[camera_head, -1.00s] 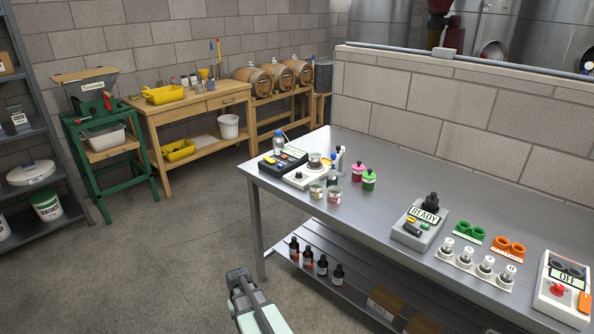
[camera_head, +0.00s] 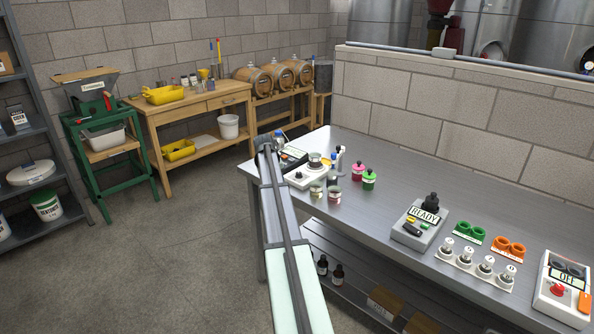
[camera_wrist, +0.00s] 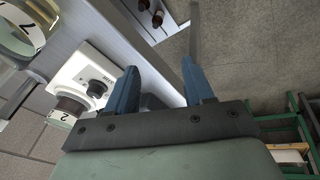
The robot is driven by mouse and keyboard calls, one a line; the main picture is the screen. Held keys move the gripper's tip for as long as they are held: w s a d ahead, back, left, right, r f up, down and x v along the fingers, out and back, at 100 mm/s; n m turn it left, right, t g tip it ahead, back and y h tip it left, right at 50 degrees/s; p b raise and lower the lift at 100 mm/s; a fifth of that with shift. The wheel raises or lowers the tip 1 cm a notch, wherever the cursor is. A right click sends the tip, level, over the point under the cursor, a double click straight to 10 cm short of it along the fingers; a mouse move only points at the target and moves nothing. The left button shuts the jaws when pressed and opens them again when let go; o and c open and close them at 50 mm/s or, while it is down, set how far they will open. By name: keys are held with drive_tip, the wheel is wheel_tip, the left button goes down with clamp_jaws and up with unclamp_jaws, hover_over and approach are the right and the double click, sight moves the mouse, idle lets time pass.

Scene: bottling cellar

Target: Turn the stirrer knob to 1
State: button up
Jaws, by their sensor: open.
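The stirrer (camera_head: 304,178) is a white box near the left end of the steel bench, with a round top carrying a small glass vessel (camera_head: 315,160). Its dark knob (camera_head: 298,175) is on the near face. In the wrist view the stirrer (camera_wrist: 82,66) lies left of my fingers, its black knob (camera_wrist: 99,87) facing up-right; its setting is too small to read. My gripper (camera_wrist: 158,68) is open and empty, its two blue fingers apart and clear of the knob. In the head view my gripper (camera_head: 265,145) is at the bench's left end, left of the stirrer.

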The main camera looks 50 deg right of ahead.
sight(297, 173)
drive_tip(key=w+d+r+n+g, duration=0.1)
drive_tip(key=w+d+r+n, duration=0.2)
drive_tip(key=d+r, duration=0.3)
drive_tip(key=w+d+r+n+g, duration=0.2)
drive_tip(key=w+d+r+n, duration=0.15)
drive_tip(key=r, duration=0.35)
drive_tip(key=s+d+f+n, duration=0.1)
drive_tip(key=s+f+n, duration=0.1)
drive_tip(key=f, duration=0.2)
drive_tip(key=s+d+f+n+g, duration=0.1)
drive_tip(key=s+f+n, duration=0.1)
drive_tip(key=f+n, duration=0.1)
drive_tip(key=s+d+f+n, duration=0.1)
drive_tip(key=s+f+n, duration=0.1)
drive_tip(key=f, duration=0.3)
drive_tip(key=shift+s+d+f+n, duration=0.25)
drive_tip(key=shift+s+n, duration=0.1)
drive_tip(key=shift+s, duration=0.25)
clamp_jaws()
